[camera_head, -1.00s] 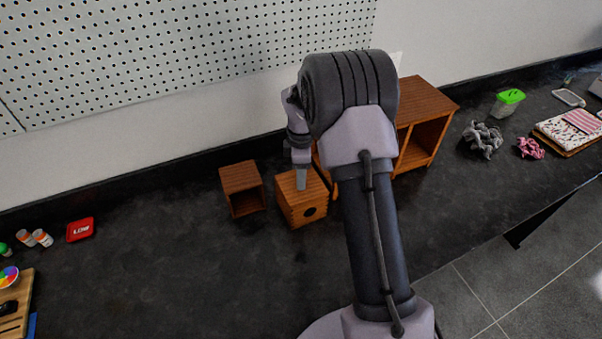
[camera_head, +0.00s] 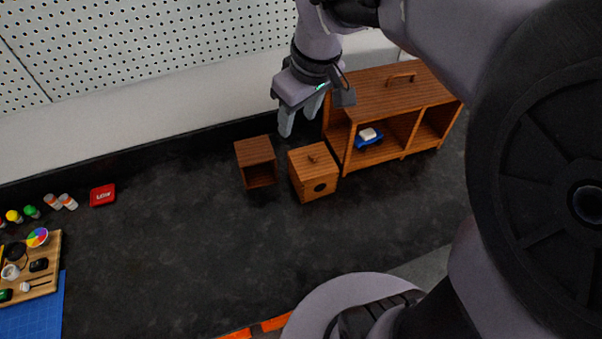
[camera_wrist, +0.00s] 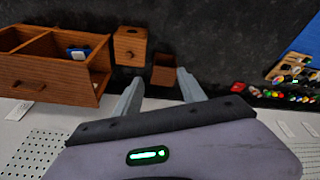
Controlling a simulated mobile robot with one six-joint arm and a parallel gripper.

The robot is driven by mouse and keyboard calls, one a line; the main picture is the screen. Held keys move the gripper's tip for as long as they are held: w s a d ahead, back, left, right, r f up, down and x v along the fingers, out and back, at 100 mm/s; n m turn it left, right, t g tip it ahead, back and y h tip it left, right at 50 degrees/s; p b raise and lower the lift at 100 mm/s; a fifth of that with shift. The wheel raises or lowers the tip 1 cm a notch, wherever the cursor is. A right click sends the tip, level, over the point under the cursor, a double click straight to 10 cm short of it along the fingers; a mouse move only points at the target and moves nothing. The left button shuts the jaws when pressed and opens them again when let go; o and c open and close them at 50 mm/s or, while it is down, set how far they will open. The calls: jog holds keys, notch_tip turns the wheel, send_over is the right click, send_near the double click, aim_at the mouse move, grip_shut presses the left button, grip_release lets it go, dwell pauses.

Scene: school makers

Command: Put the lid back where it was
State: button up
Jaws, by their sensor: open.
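My gripper (camera_head: 298,127) is open and empty, raised behind and left of the box, near the wall. In the wrist view its two fingers (camera_wrist: 157,80) are apart with nothing between them.
A small hollow wooden box (camera_head: 260,180) stands left of the lidded box. A wooden cabinet (camera_head: 425,92) with a top handle and a blue item (camera_head: 368,138) inside stands to the right. A red box (camera_head: 103,195) and small bottles lie far left. The front counter is clear.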

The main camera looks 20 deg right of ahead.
jog(key=s+a+m+t, duration=0.1)
jog(key=s+a+m, duration=0.1)
jog(key=s, duration=0.3)
jog(key=s+a+m, duration=0.1)
jog(key=s+m, duration=0.3)
jog(key=s, duration=0.1)
jog(key=s+a+m+t+y, duration=0.1)
jog(key=s+a+m, duration=0.1)
jog(key=s, duration=0.3)
jog(key=shift+s+a+m+t, duration=0.3)
jog(key=shift+s+m, duration=0.05)
jog(key=shift+m, duration=0.05)
